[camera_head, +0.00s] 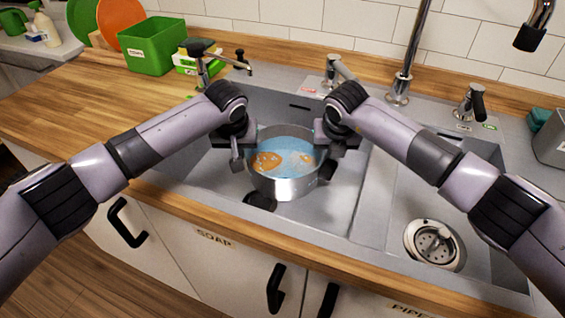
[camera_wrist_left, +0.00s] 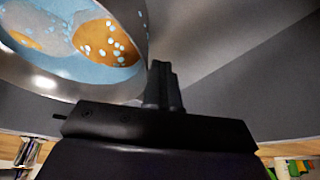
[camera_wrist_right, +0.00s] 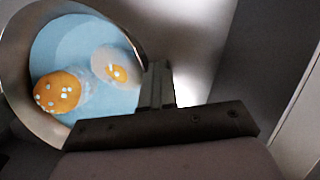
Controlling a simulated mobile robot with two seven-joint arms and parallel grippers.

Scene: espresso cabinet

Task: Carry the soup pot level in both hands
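The soup pot (camera_head: 283,187) is a round silver pot of pale blue liquid with orange and whitish pieces. It is in the left sink basin, looks roughly level, and I cannot tell if it touches the bottom. My left gripper (camera_head: 245,150) is at its left side and my right gripper (camera_head: 322,145) at its right. Both wrist views show fingers close together at the pot's edge, in the left wrist view (camera_wrist_left: 162,85) and the right wrist view (camera_wrist_right: 158,85). They look shut on the pot's sides; the grips themselves are largely hidden.
The sink's right basin, with a round drain strainer (camera_head: 435,245), is clear. A tall faucet (camera_head: 402,75) and taps stand behind. A green box (camera_head: 155,45) stands at the back left of the wooden counter (camera_head: 90,90). The left counter has free room.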

